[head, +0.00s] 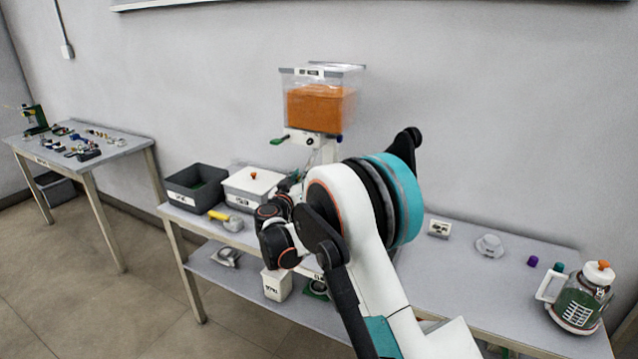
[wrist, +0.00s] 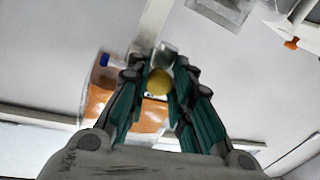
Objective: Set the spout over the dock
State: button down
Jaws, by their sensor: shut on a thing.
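A clear canister (head: 320,107) with orange contents stands on a pale stand (head: 325,152) at the back of the table, with a green-tipped lever (head: 279,141) and a dark round knob (head: 312,141) below it. The canister also shows in the wrist view (wrist: 99,101), behind my fingers. My gripper (wrist: 160,78) is shut on a round yellow part (wrist: 159,82). A grey piece (wrist: 168,50) lies just beyond the fingertips; I cannot tell if it is the spout. In the head view my arm hides the gripper. I cannot pick out the dock with certainty.
A dark bin (head: 196,187) and a white lidded box (head: 251,188) stand left of the canister. A yellow-handled tool (head: 226,220) lies in front. A jug with green contents (head: 578,304) stands at the right end.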

jog(key=shift+w+a+r+m+g+h, duration=0.1)
jog(key=shift+w+a+m+g+h, duration=0.35)
jog(key=shift+a+m+h, duration=0.3)
jog(key=shift+w+a+m+g+h, duration=0.3)
jog(key=shift+a+m+g+h, duration=0.2)
jog(key=shift+h, duration=0.45)
jog(key=shift+a, duration=0.1)
jog(key=c, duration=1.4)
grip_release()
jog(key=shift+w, duration=0.1)
